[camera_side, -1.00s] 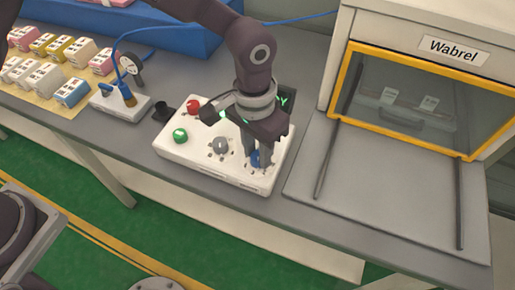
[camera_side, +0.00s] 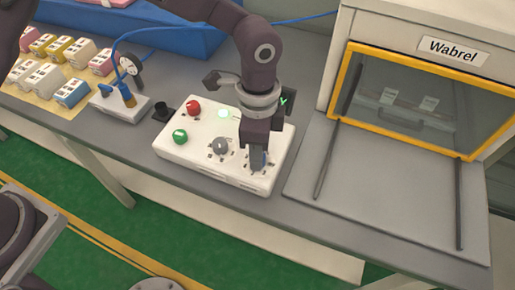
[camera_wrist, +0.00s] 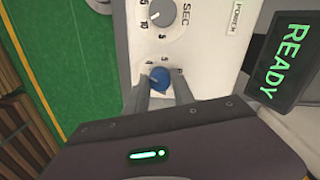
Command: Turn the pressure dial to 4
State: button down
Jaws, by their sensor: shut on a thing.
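The blue pressure dial (camera_wrist: 160,77) sits on the white control box (camera_side: 185,152), at the box's right end in the side view. My gripper (camera_wrist: 160,92) is shut on the blue dial, with one finger on each side of it. Small numbers ring the dial, but the fingers cover some and the rest are too small to read surely. In the side view my gripper (camera_side: 257,165) points down at the dial and hides most of it. A grey dial (camera_side: 220,146), marked SEC in the wrist view (camera_wrist: 162,12), is beside the blue one.
A red button (camera_side: 193,108) and a green button (camera_side: 180,136) stand on the box's left part. A display reading READY (camera_wrist: 287,58) is close to my gripper. A yellow-framed machine (camera_side: 430,95) stands right; coloured blocks (camera_side: 71,92) lie left.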

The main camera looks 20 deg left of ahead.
jog(key=shift+m, duration=1.9)
jog(key=c, duration=1.1)
grip_release()
jog(key=shift+r, duration=0.15)
jog(key=r, duration=0.6)
jog(key=shift+w+r, duration=0.2)
jog(key=shift+r, duration=0.25)
